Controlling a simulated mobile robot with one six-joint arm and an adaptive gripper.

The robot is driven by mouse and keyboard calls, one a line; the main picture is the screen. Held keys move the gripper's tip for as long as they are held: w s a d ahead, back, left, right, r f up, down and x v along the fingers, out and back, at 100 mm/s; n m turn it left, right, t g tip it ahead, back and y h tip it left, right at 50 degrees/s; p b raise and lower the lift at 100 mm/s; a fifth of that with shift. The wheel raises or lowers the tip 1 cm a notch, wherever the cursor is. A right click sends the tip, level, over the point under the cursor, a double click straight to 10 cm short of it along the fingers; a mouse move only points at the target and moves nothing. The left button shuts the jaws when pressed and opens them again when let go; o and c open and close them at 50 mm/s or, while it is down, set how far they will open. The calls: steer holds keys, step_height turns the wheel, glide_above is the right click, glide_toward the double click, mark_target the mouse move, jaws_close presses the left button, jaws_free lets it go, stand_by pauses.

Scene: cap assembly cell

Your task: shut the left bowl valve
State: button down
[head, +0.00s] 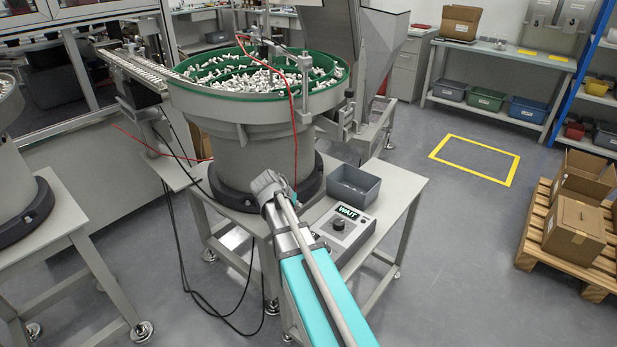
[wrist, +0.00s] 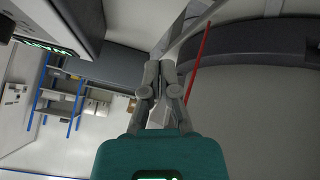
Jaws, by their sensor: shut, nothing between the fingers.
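A large bowl feeder (head: 235,128) with a green rim stands in the middle of the head view, full of small white parts. A thin red air line (head: 294,110) hangs down its front; a red line also shows in the wrist view (wrist: 198,62), just right of my fingertips. My gripper (wrist: 160,72) is shut and empty beside the feeder's grey body (wrist: 262,95); I cannot tell whether it touches anything.
A control box (head: 352,236) with a knob and a "WAIT" display sits on the feeder table, next to a grey bin (head: 354,187). A second feeder (head: 22,180) is cut off at the left edge. Cartons on a pallet (head: 545,262) stand right. Floor between is free.

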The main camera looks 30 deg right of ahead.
steer(key=s+a+f+n+g+y, duration=0.3)
steer(key=s+a+n+y, duration=0.4)
steer(key=s+a, duration=0.9)
steer(key=a+f+n, duration=0.1)
steer(key=a, duration=0.1)
steer(key=shift+s+a+n, duration=0.3)
steer(key=shift+s, duration=0.1)
